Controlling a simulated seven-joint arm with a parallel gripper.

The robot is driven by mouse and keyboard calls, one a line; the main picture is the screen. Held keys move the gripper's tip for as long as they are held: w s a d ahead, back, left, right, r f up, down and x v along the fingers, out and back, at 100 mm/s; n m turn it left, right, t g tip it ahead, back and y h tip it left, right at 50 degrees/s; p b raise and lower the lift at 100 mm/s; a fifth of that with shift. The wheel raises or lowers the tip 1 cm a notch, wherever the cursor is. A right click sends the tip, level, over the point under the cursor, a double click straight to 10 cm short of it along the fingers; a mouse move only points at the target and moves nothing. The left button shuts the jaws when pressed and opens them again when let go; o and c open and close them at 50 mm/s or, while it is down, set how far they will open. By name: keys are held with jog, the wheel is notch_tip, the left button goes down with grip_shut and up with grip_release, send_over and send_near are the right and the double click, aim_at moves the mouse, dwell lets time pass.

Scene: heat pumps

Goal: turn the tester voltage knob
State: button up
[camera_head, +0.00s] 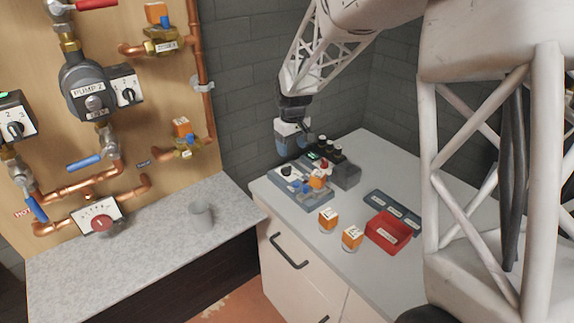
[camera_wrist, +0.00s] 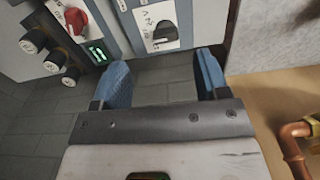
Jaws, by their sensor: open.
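The tester (camera_head: 312,202) is a grey-blue unit on the white cabinet top. In the wrist view, a black knob (camera_wrist: 165,32) sits on a white plate with voltage marks, one reading 24V. In the head view, a small black knob (camera_head: 287,170) shows on the tester's white plate; I cannot tell for certain that it is the same one. My gripper (camera_head: 294,148) is above the back left of the tester. Its blue fingers are apart and empty in the wrist view (camera_wrist: 163,72), with the knob beyond and between their tips, not touched.
In the wrist view, a red knob (camera_wrist: 76,18), a green display (camera_wrist: 97,52) and several black caps (camera_wrist: 52,62) are left of the fingers. Orange-topped parts (camera_head: 328,218), a red bin (camera_head: 388,232) and a dark tray (camera_head: 393,211) stand on the cabinet. Grey brick wall rises behind.

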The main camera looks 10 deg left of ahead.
aim_at(286, 167)
jog(key=shift+w+a+f, duration=0.7)
jog(key=shift+a+f, duration=0.25)
jog(key=shift+a, duration=0.05)
jog(key=shift+f, duration=0.15)
jog(key=shift+f, duration=3.7)
jog(key=c, duration=0.9)
